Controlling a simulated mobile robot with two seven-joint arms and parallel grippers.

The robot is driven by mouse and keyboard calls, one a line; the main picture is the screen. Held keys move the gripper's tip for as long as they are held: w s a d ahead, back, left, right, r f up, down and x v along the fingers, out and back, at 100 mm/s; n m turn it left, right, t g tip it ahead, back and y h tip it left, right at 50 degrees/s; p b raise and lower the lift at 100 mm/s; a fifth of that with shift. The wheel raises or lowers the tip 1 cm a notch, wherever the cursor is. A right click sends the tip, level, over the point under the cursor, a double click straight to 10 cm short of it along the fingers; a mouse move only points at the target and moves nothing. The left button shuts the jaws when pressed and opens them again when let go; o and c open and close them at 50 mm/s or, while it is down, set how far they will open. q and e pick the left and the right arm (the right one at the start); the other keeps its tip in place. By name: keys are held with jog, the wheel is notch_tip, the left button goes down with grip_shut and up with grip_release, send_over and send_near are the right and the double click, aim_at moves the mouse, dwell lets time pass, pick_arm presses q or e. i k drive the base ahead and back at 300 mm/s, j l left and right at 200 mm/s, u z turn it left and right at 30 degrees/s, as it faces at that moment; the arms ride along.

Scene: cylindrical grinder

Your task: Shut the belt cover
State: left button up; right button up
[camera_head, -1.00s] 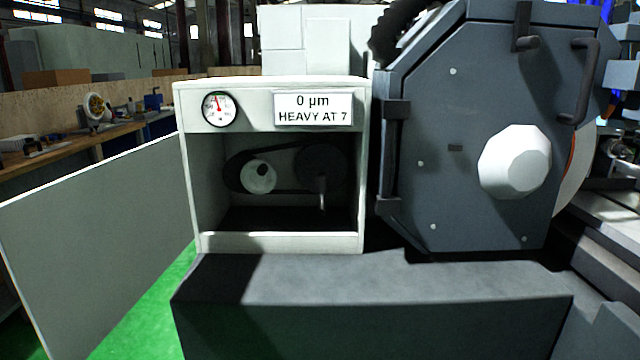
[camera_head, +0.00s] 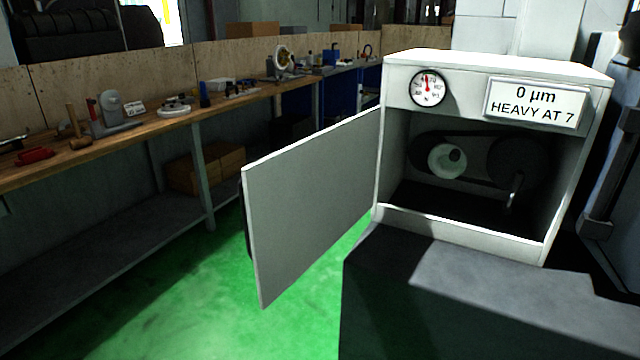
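The belt cover (camera_head: 315,205) is a flat grey panel hinged at the left edge of the white belt housing (camera_head: 465,228). It stands wide open, swung out to the left and toward me over the green floor. A dark strip shows behind its free edge, partly hidden by the panel. Inside the open housing are a dark belt and a pale pulley (camera_head: 446,160), with a second dark pulley (camera_head: 510,160) at right. Neither of my grippers is in view.
A dark grey machine base (camera_head: 480,310) lies below and in front of the housing. A long wooden workbench (camera_head: 140,130) with tools runs along the left wall. Green floor (camera_head: 210,310) is free between bench and cover. A gauge (camera_head: 428,88) and a sign (camera_head: 537,103) are on the housing.

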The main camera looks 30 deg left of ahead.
aim_at(299, 199)
jog(key=j+z, duration=0.15)
jog(key=j, duration=0.65)
jog(key=j+z, duration=0.15)
jog(key=j, duration=0.6)
jog(key=k+j+z, duration=0.15)
jog(key=j, duration=0.7)
jog(key=i+z, duration=0.05)
